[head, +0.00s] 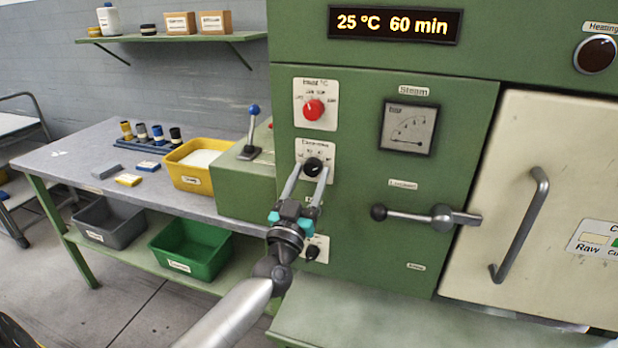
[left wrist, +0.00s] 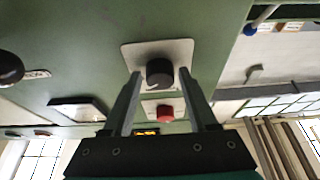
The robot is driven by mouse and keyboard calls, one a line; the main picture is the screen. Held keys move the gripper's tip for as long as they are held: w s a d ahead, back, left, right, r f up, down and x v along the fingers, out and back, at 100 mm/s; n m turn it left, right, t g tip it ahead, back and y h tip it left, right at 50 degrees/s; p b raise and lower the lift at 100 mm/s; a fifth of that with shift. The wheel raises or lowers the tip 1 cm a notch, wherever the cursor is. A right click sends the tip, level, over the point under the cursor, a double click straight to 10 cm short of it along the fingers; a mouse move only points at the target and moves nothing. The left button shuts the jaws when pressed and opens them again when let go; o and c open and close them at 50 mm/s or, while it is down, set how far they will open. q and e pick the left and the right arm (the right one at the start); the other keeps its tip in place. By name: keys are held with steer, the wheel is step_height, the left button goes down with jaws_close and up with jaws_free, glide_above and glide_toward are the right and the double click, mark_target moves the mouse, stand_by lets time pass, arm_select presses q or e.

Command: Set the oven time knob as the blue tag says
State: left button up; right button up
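The black time knob (head: 313,166) sits on a white dial plate on the green oven front, below the red temperature knob (head: 314,109). The display (head: 394,24) reads 25 °C 60 min. My left gripper (head: 311,170) is open, its two fingers at either side of the black knob. In the left wrist view the knob (left wrist: 160,72) lies between the fingertips, with a gap visible on each side. A small blue block or tag (head: 149,166) lies on the table; I cannot read any writing on it. My right gripper is not in view.
A lever handle (head: 425,215) and the door handle (head: 520,225) stick out to the right. Another black knob (head: 312,252) sits below the gripper. A yellow bin (head: 190,180) and a blue-knobbed lever (head: 251,135) stand at the left.

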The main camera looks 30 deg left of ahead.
arm_select(q)
jaws_close()
steer(key=shift+n, duration=0.3)
